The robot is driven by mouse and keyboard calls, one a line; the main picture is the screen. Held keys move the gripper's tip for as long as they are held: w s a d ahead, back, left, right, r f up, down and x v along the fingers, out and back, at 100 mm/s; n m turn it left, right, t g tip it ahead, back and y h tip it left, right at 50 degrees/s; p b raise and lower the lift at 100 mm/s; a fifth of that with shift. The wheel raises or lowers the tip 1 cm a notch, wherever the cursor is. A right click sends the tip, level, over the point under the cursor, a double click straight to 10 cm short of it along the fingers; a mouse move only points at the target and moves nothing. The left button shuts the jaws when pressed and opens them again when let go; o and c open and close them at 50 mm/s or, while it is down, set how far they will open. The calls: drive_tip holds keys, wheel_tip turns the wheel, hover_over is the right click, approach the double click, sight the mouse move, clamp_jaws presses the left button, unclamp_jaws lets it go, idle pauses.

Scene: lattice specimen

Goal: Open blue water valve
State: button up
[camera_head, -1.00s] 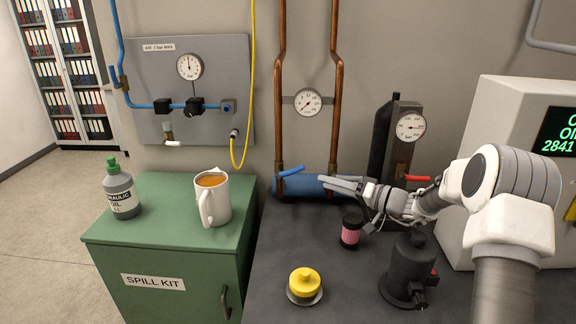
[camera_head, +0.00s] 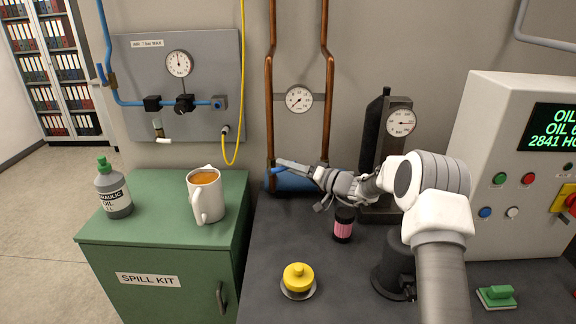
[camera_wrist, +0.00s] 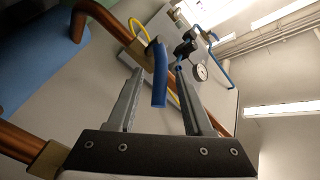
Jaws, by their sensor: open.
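The blue valve lever (camera_head: 277,170) sits low on the left copper pipe, just above a blue horizontal cylinder (camera_head: 294,185). My gripper (camera_head: 279,163) reaches in from the right with its fingertips at the lever, partly covering it. In the wrist view the blue lever (camera_wrist: 160,82) shows between the two spread fingers of my gripper (camera_wrist: 159,73), joined to the copper pipe at a brass fitting. Gaps show on both sides of it; contact cannot be told. The jaws are open and hold nothing.
A pink-banded jar (camera_head: 344,225) stands below my wrist, with a yellow-topped part (camera_head: 298,279) in front. A white mug (camera_head: 206,197) and an oil bottle (camera_head: 113,190) stand on the green cabinet (camera_head: 155,240). The control box (camera_head: 500,190) is at right. A gauge (camera_head: 299,99) hangs between the pipes.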

drive_tip(key=shift+w+a, duration=0.1)
drive_tip(key=shift+a, duration=0.05)
drive_tip(key=shift+c, duration=0.2)
clamp_jaws()
idle(1.2)
